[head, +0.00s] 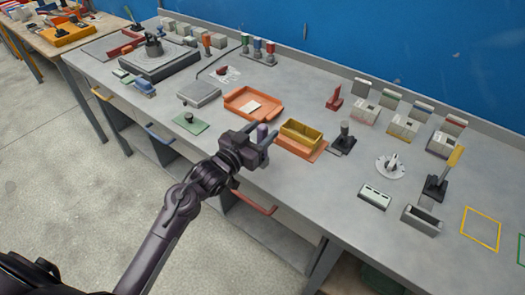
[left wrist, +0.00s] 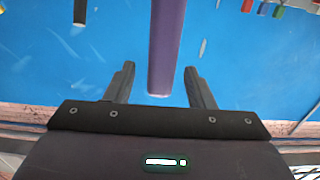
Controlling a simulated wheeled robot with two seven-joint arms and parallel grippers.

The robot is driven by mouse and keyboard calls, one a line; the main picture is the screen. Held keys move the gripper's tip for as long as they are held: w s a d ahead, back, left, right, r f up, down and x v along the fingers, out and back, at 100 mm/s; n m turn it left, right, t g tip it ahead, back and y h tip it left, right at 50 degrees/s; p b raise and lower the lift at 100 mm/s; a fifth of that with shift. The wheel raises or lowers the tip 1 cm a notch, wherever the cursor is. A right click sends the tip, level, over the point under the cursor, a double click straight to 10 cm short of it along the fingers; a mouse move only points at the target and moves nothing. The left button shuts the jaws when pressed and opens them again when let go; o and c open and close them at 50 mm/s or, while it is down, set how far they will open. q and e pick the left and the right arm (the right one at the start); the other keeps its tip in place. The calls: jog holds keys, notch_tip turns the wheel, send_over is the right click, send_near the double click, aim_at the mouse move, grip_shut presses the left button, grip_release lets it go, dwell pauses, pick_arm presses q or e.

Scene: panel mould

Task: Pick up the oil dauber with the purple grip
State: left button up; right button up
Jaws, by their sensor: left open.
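The purple grip of the oil dauber (head: 262,130) shows as a small stub at my left gripper (head: 265,143), over the workbench's front part. In the left wrist view the purple grip (left wrist: 166,45) is a long bar running down from the top edge, its end between the two fingers of the left gripper (left wrist: 159,70). The fingers are open, with a gap on each side of the grip; I see no contact. The dauber's lower part is hidden in the head view by the gripper. My right gripper is not in view.
An orange tray (head: 238,105) lies behind the gripper. A yellow bin (head: 301,134) stands just right of it, with a black-handled tool (head: 343,141) beyond. A green plate with a black knob (head: 189,121) lies left. The grey workbench (head: 310,190) is bare along its front.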

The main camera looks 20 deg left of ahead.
pick_arm(q)
jog(key=shift+x, duration=1.15)
jog(key=shift+w+f, duration=0.1)
jog(key=shift+w, duration=0.15)
jog(key=shift+s, duration=0.1)
jog(key=c, duration=1.1)
jog(key=shift+o, duration=0.2)
